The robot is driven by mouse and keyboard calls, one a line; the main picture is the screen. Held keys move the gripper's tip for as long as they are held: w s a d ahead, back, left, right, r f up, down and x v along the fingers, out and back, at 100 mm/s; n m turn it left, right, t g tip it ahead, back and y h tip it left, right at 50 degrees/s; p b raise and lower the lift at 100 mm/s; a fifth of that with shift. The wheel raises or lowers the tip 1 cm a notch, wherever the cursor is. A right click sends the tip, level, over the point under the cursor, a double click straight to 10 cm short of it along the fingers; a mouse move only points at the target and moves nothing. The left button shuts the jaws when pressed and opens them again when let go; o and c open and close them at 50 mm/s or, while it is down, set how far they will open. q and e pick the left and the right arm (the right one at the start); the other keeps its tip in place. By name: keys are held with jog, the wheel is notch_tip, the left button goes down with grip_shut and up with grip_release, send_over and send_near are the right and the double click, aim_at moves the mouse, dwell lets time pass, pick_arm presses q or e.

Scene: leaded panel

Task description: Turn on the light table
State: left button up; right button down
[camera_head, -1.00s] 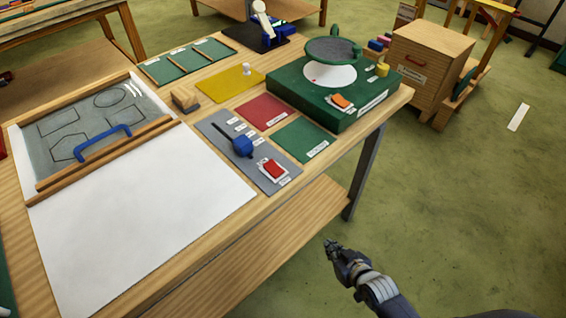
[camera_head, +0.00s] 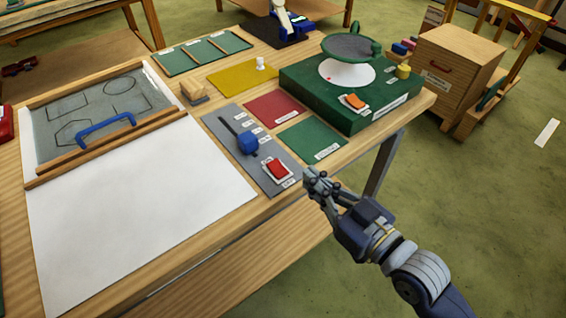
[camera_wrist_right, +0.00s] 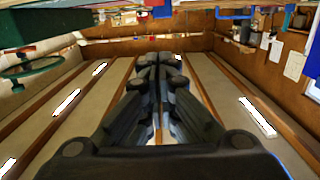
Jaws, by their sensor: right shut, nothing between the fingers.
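The white light table panel (camera_head: 145,215) lies on the near left of the wooden table, looking plain white. A grey control plate (camera_head: 232,140) to its right carries a blue slider knob (camera_head: 247,144) on a dark slot and a red rocker switch (camera_head: 277,168) on a white base. A second, orange switch (camera_head: 354,102) sits on the green box. My right gripper (camera_head: 312,178) is shut and empty, just right of the red switch near the table edge, apart from it as far as I can tell. The right wrist view shows its closed fingers (camera_wrist_right: 160,65). My left gripper is not in view.
A grey stencil board (camera_head: 95,105) with a blue handle (camera_head: 105,128) lies behind the white panel. Red (camera_head: 272,106) and green (camera_head: 311,139) mats lie near the switch.

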jog(key=p, duration=0.2)
send_over(281, 175)
jog(key=shift+s+d+f, duration=0.15)
jog(key=shift+s+d, duration=0.15)
jog(key=f, duration=0.2)
jog(key=shift+w+a+f, duration=0.25)
jog(key=shift+w+f, duration=0.05)
jog(key=shift+f, duration=0.1)
jog(key=shift+w+f, duration=0.1)
jog(key=shift+f, duration=0.65)
